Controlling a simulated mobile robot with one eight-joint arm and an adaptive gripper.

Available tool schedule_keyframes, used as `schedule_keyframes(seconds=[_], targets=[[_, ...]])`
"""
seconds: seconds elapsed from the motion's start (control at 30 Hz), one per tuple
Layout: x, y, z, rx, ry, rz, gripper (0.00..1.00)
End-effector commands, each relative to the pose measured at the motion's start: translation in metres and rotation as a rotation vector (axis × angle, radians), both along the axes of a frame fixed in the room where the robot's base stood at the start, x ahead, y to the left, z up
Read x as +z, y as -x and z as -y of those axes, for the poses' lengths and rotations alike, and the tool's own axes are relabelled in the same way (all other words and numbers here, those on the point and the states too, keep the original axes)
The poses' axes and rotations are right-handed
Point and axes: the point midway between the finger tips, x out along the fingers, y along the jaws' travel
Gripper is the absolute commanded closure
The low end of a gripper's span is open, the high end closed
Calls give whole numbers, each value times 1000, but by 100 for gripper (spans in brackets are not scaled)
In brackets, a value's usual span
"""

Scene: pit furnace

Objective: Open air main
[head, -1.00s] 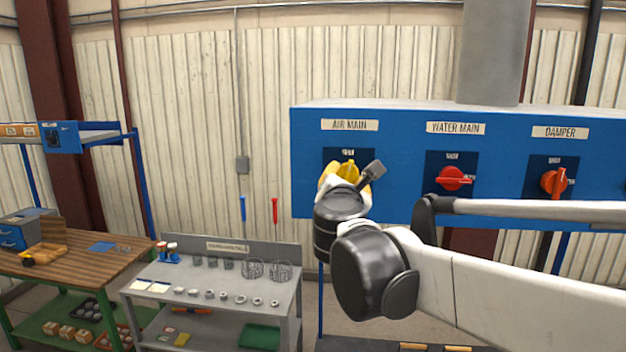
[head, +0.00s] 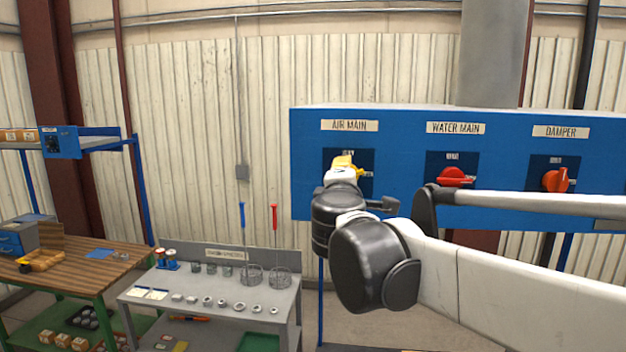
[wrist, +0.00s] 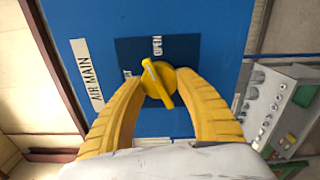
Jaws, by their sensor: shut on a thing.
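The yellow air main knob (wrist: 158,82) sits on a dark plate (wrist: 185,50) under the AIR MAIN label (head: 349,126). My gripper (wrist: 160,85) is shut on the knob, with a yellow finger on each side. In the wrist view the knob's ridge is slanted, one end nearer the OPEN mark (wrist: 157,45) than the other, partly hidden mark. In the head view my gripper (head: 343,163) covers most of the knob.
A grey bench (head: 205,312) with baskets and small parts stands lower left, beside a wooden-topped table (head: 75,275).

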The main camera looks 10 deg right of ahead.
Motion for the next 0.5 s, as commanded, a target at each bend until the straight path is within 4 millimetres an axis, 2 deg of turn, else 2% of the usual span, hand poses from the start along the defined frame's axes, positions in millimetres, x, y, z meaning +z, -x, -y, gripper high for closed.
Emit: schedule_keyframes(seconds=[0.2, 0.5], targets=[[1, 0, 0, 0, -166, 55, 90], [2, 0, 0, 1, -324, 106, 90]])
